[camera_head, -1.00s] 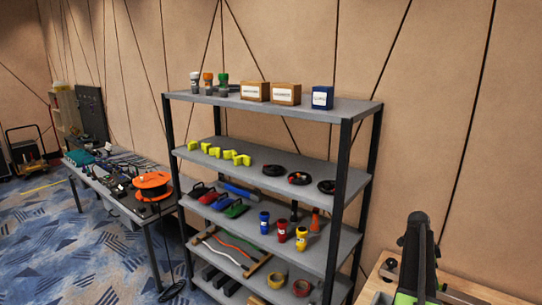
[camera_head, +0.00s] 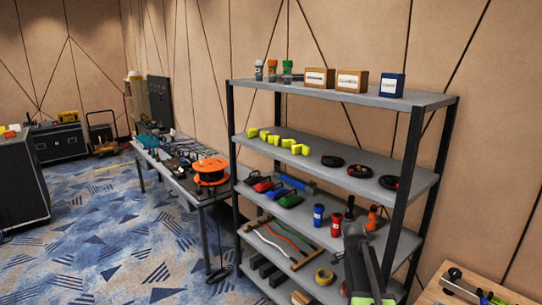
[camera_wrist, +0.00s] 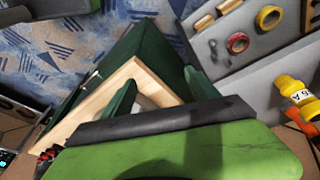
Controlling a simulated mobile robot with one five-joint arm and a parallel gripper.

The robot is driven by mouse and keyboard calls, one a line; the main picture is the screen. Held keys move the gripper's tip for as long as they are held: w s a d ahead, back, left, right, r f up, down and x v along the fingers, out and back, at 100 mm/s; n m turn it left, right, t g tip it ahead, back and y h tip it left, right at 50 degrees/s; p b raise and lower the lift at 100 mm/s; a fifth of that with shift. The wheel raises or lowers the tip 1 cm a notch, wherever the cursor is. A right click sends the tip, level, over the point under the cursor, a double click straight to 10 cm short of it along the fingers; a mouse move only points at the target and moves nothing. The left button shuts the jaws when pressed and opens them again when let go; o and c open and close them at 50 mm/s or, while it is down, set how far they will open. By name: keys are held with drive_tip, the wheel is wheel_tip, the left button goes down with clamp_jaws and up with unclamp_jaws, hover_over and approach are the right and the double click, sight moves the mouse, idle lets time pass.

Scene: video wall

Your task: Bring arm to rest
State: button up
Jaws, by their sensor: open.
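My gripper (camera_wrist: 160,92) shows in the wrist view as two dark green fingers spread apart beyond a black and green body. I see nothing held between them. A light wooden edge and a dark green panel (camera_wrist: 152,45) lie beyond the fingers; I cannot tell whether they touch. In the head view my black and green arm (camera_head: 362,265) rises at the lower right, in front of the shelf's lower right part. The fingertips cannot be made out there.
A grey metal shelf (camera_head: 330,92) with several loaded levels stands close in front. A table (camera_head: 185,182) with an orange cable reel (camera_head: 211,172) is left of it. A wooden worktop (camera_head: 478,285) is at the lower right. Patterned carpet (camera_head: 110,240) is open at the left.

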drive_tip(key=s+a+f+n+y, duration=0.1)
drive_tip(key=s+a+n, duration=0.5)
drive_tip(key=a, duration=0.5)
drive_tip(key=s+a+f+n+y+b, duration=0.1)
drive_tip(key=s+a+f+n+y, duration=0.1)
drive_tip(key=s+a+n, duration=0.5)
drive_tip(key=a+n, duration=0.3)
drive_tip(key=shift+a+f+b, duration=0.15)
drive_tip(key=shift+a+b, duration=0.15)
drive_tip(key=shift+a, duration=0.1)
drive_tip(key=shift+o, duration=0.4)
